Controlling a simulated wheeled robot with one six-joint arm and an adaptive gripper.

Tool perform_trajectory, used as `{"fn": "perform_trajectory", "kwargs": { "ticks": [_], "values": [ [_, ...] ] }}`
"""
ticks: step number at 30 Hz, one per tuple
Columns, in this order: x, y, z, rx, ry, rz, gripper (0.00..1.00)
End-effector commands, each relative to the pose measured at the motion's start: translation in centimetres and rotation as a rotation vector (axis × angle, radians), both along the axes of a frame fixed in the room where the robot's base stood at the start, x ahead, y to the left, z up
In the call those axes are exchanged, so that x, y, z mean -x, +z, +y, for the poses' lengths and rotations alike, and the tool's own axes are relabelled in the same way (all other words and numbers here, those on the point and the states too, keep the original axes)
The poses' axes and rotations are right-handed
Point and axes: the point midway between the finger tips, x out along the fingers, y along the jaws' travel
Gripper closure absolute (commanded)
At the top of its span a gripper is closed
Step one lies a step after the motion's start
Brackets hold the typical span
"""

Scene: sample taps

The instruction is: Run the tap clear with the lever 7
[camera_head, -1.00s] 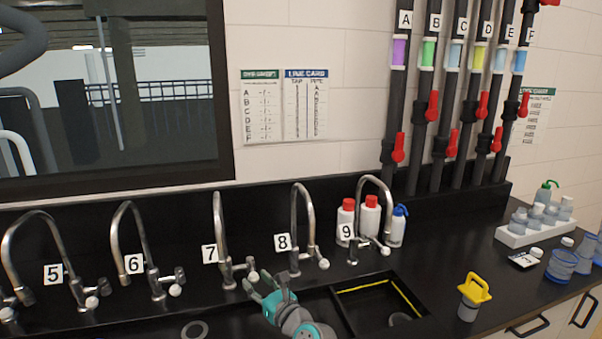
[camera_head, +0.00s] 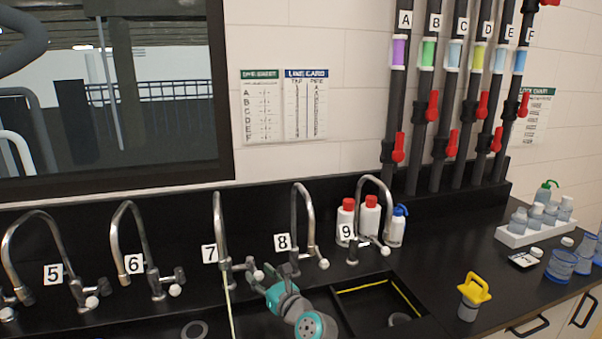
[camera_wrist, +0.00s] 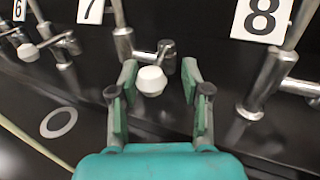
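Tap 7 (camera_head: 219,230) is a chrome gooseneck on the back ledge, with a number 7 label (camera_head: 210,254). Its lever has a white knob (camera_head: 258,275), which also shows in the wrist view (camera_wrist: 151,80). A thin pale yellowish stream (camera_head: 229,305) falls from tap 7's spout; it also crosses the lower left of the wrist view (camera_wrist: 35,145). My gripper (camera_head: 271,278) is at the lever. In the wrist view its teal fingers (camera_wrist: 160,78) are open, one on each side of the knob, with gaps showing. I cannot tell whether either finger touches the lever.
Tap 8 (camera_head: 296,225) stands close to the right of my gripper, tap 6 (camera_head: 127,235) to the left. Tap 9 (camera_head: 376,185) has bottles behind it. A yellow-handled item (camera_head: 474,290) stands on the counter at right. Pipes with red valves rise behind.

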Motion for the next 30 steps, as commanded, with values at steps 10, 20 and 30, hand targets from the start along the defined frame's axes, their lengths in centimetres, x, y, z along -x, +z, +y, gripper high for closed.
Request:
{"fn": "perform_trajectory", "kwargs": {
  "ticks": [10, 20, 30],
  "values": [
    [-1.8, 0.0, -2.2, 0.000, -0.002, 0.000, 0.54],
    [-2.8, 0.0, -3.4, 0.001, 0.000, -0.001, 0.54],
    [-2.8, 0.0, -3.4, 0.001, 0.000, -0.001, 0.54]
  ]
}}
